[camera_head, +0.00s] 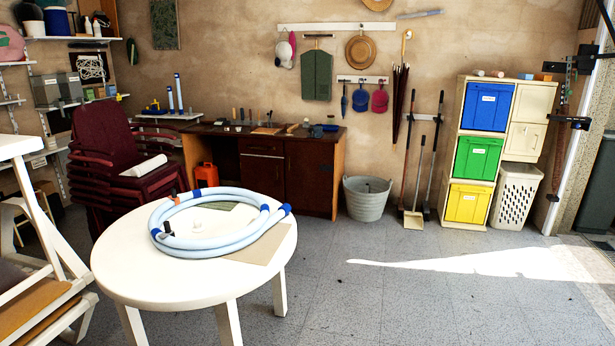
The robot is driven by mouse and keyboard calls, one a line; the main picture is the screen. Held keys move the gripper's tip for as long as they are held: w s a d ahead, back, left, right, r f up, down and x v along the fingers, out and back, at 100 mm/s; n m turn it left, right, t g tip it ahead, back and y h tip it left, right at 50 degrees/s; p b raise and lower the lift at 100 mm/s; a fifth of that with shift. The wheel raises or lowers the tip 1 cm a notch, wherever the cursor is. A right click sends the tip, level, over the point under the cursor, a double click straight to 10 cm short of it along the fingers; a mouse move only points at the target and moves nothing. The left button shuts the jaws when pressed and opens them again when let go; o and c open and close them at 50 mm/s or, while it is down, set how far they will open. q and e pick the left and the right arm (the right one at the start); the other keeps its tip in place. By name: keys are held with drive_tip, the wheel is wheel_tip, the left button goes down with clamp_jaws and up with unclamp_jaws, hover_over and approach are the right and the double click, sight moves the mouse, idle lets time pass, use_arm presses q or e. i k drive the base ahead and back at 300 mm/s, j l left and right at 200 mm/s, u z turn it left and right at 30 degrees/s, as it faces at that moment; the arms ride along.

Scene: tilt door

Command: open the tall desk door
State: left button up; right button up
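A dark brown wooden desk (222,134) stands against the back wall, left of the middle in the head view. Its right section has a tall dark reddish-brown door (309,178) that looks closed, flush with the desk front. To its left are a drawer (261,147) and a shorter door (262,177) below it, both looking closed. The white table in front hides part of the desk's lower left. Neither of my grippers is in view.
A round white table (125,266) with a coiled light-blue hose (228,240) stands in front of the desk. Stacked dark red chairs (100,140) are left. A grey bucket (367,199) stands right of the desk. The grey tiled floor (400,290) is clear at front right.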

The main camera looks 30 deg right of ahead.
sight(310, 164)
drive_tip(key=i+l+z, duration=0.3)
drive_tip(key=i+l, duration=0.2)
drive_tip(key=i+l+z, duration=0.3)
drive_tip(key=i+l, duration=0.15)
drive_tip(key=i+l+z, duration=0.25)
drive_tip(key=i, duration=0.4)
drive_tip(key=i+l+z, duration=0.3)
drive_tip(key=i, duration=0.3)
drive_tip(key=i+z, duration=0.3)
drive_tip(key=i, duration=0.3)
drive_tip(key=i+u, duration=0.1)
drive_tip(key=i, duration=0.6)
drive_tip(key=i+l+u, duration=0.1)
drive_tip(key=i, duration=0.6)
drive_tip(key=i+l+u, duration=0.1)
drive_tip(key=i, duration=0.6)
drive_tip(key=i+j+u, duration=0.1)
drive_tip(key=i+u, duration=1.05)
drive_tip(key=k+l, duration=0.05)
